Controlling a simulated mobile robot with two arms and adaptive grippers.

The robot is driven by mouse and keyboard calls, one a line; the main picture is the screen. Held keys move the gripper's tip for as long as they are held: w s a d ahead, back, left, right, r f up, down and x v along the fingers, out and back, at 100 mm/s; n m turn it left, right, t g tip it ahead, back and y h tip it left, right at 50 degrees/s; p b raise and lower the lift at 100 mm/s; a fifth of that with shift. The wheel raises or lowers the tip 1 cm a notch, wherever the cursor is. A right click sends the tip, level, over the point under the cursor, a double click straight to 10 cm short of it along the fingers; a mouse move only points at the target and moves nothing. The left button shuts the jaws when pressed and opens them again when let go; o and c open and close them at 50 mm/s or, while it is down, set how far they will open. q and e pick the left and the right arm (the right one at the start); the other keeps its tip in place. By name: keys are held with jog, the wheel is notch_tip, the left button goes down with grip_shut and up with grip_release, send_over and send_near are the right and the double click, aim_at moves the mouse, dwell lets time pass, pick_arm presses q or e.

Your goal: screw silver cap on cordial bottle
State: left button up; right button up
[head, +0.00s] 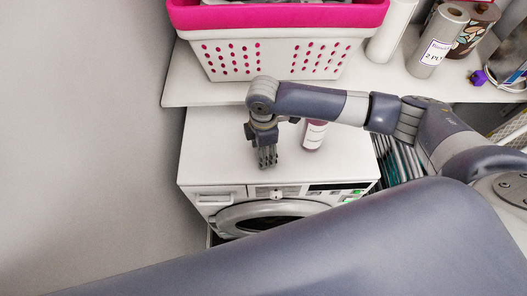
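The cordial bottle (313,138), reddish with a pale label, stands on the white dryer top. Its upper part is hidden behind my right forearm, so I cannot see its mouth. My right gripper (267,160) points down over the dryer top, to the left of the bottle and apart from it. Its fingers look close together, but they are too small and edge-on to tell whether they are shut or hold anything. I see no silver cap in this view. My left gripper is out of view.
A shelf (205,92) runs above the back of the dryer (210,150). It carries a pink-and-white basket (280,60), a paper roll (438,40) and other items. A wall bounds the left side. The dryer top's left part is clear.

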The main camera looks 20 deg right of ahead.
jog(key=c, duration=0.6)
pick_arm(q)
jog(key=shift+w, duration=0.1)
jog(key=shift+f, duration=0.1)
pick_arm(e)
jog(key=shift+r, duration=0.15)
jog(key=shift+w+r, duration=0.1)
jog(key=shift+r, duration=0.2)
notch_tip(320, 180, up, 2)
jog(key=shift+r+b, duration=0.1)
jog(key=shift+b, duration=0.55)
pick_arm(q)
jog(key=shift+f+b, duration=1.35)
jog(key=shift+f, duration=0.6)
pick_arm(e)
jog(key=s+r, duration=0.2)
jog(key=s, duration=1.4)
jog(key=shift+a, duration=0.15)
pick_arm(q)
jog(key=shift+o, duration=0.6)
